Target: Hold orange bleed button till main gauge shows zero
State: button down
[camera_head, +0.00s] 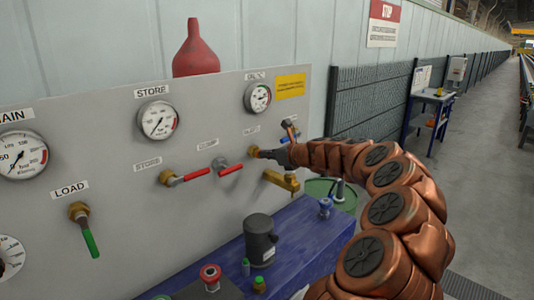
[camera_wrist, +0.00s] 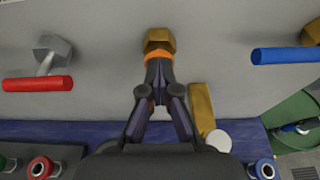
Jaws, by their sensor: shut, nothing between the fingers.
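The main gauge (camera_head: 22,155), under a partly cut-off label ending in "AIN", is at the left edge of the head view. Its dark needle seems to slant to the lower left; the exact reading is too small to tell. The orange bleed button (camera_wrist: 159,57) shows as an orange band in front of a brass hex fitting (camera_wrist: 159,40) on the panel. My gripper (camera_wrist: 158,72) is shut, with its tips right at the button, seemingly touching it. The tips cover most of the button's face, so I cannot tell how far it is pressed. In the head view my gripper (camera_head: 268,153) meets the brass fitting (camera_head: 254,152).
Red-handled valves (camera_head: 197,174) sit left of the button, and a blue handle (camera_wrist: 287,55) is to its right. A brass spout (camera_head: 281,180) is just below. A dark canister (camera_head: 260,240) stands on the blue bench (camera_head: 310,240). A green drum (camera_head: 320,187) is beyond it.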

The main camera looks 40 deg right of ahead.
jog(key=f+b+v, duration=0.1)
jog(key=b+v, duration=0.1)
jog(key=v, duration=1)
jog(key=shift+s, duration=0.4)
jog(key=shift+d+r, duration=0.15)
jog(key=shift+d, duration=0.05)
